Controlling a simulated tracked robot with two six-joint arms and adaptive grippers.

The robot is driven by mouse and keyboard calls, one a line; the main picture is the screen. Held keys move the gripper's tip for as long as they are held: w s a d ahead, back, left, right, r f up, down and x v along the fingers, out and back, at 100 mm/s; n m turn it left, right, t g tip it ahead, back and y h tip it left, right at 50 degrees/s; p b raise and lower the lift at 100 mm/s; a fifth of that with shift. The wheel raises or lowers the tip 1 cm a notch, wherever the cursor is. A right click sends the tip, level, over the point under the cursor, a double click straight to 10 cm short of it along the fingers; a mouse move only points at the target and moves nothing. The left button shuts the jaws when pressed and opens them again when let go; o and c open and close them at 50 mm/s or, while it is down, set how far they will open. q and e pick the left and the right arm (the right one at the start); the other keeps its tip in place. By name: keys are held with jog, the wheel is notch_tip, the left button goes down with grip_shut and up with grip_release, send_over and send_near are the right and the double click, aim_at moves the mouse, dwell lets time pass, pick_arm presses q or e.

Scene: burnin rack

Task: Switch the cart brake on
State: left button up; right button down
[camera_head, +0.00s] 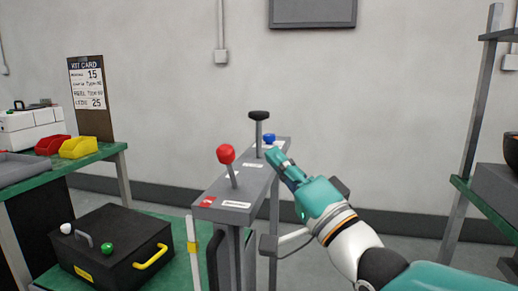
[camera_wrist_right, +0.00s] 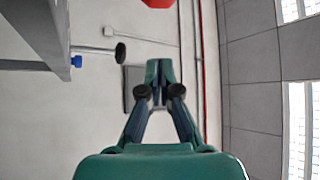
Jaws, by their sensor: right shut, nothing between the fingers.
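A grey control stand (camera_head: 240,190) with a narrow top panel stands at the middle. A lever with a red knob (camera_head: 226,154) rises from its near end. The panel labels are too small to read, so I cannot tell which control is the cart brake. My right gripper (camera_head: 275,158) is shut and empty by the panel's right side. My left gripper is out of view.
A black case (camera_head: 110,245) with a yellow handle sits on a green surface at the lower left. A green bench (camera_head: 110,152) with red and yellow bins stands behind it. A shelf rack (camera_head: 470,150) stands at the right. The floor between stand and rack looks clear.

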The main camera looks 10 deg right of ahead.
jog(key=shift+v, duration=1.5)
jog(key=shift+d, duration=0.1)
jog(key=w+f+m+g+h, duration=0.1)
jog(key=w+f+g+h, duration=0.3)
jog(key=f, duration=1.1)
jog(key=w+f+m+g, duration=0.2)
jog(key=w+f, duration=0.3)
jog(key=f, duration=1)
notch_tip(320, 180, down, 12)
jog(key=s+g, duration=0.2)
jog(key=s+f+n+g+h, duration=0.1)
jog(key=s+f+g, duration=0.25)
jog(key=f, duration=0.45)
jog(key=s+f+g, duration=0.2)
jog(key=s+f, duration=0.3)
jog(key=f, duration=0.3)
jog(key=s+a+f+n+g, duration=0.1)
jog(key=s+f+n+g, duration=0.3)
jog(key=s, duration=0.5)
jog(key=s+a+f+n+g, duration=0.1)
jog(key=s+f+n+g, duration=0.2)
jog(key=s+f, duration=0.5)
notch_tip(320, 180, up, 33)
jog(key=s+n+p, duration=0.1)
jog(key=p, duration=2.9)
jog(key=shift+s+d+p, duration=0.2)
jog(key=shift+s+p, duration=0.15)
